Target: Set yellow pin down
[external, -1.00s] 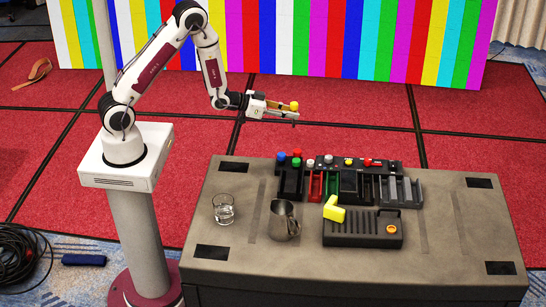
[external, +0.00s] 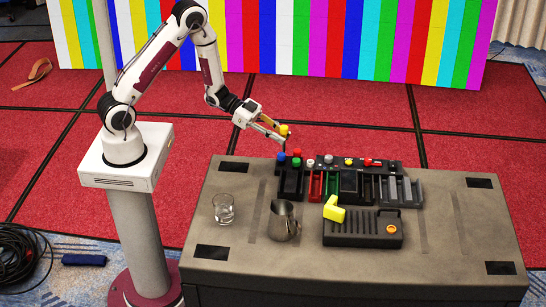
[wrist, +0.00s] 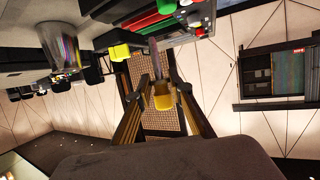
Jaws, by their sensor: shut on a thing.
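The yellow pin (external: 284,130) is held between the fingertips of my gripper (external: 275,134), above the far edge of the table. In the wrist view the pin (wrist: 162,99) shows its yellow end between the two fingers, with a narrow greyish part extending beyond it. My gripper points down and to the right, near the far left side of the bin and knob group. The fingers are shut on the pin. The pin looks apart from the table.
Below right are a black panel (external: 376,165) with coloured knobs and several small bins, including a grey one (external: 401,192). Nearer stand a black box (external: 350,232), a yellow block (external: 334,209), a metal pitcher (external: 284,222) and a glass (external: 223,209). The table's right side is clear.

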